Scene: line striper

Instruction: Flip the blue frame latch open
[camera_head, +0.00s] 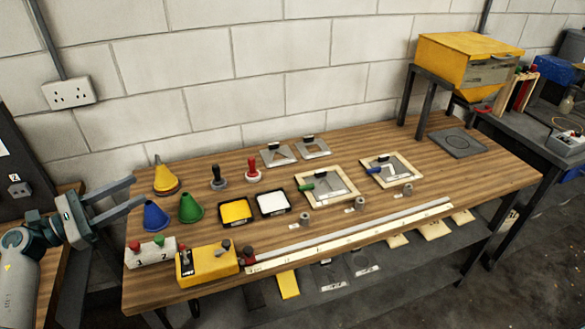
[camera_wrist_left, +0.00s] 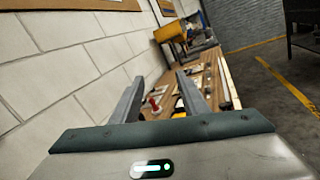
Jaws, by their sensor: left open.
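The blue latch (camera_head: 376,170) sits on the left side of the right-hand cream frame (camera_head: 411,178), which lies on the wooden bench. A similar frame with a green latch (camera_head: 306,188) lies to its left. My left gripper (camera_head: 138,191) is at the left end of the bench, far from the blue latch, with its fingers apart and nothing between them. Its open fingers also show in the left wrist view (camera_wrist_left: 158,76), pointing along the bench. I cannot make out the blue latch in that view. My right gripper is not in view.
Near my left gripper stand blue (camera_head: 156,216), green (camera_head: 190,208) and yellow (camera_head: 165,178) cones and a button box (camera_head: 150,252). Yellow (camera_head: 235,211) and white (camera_head: 272,203) trays lie mid-bench. A long rail (camera_head: 350,236) runs along the front. A block wall stands behind.

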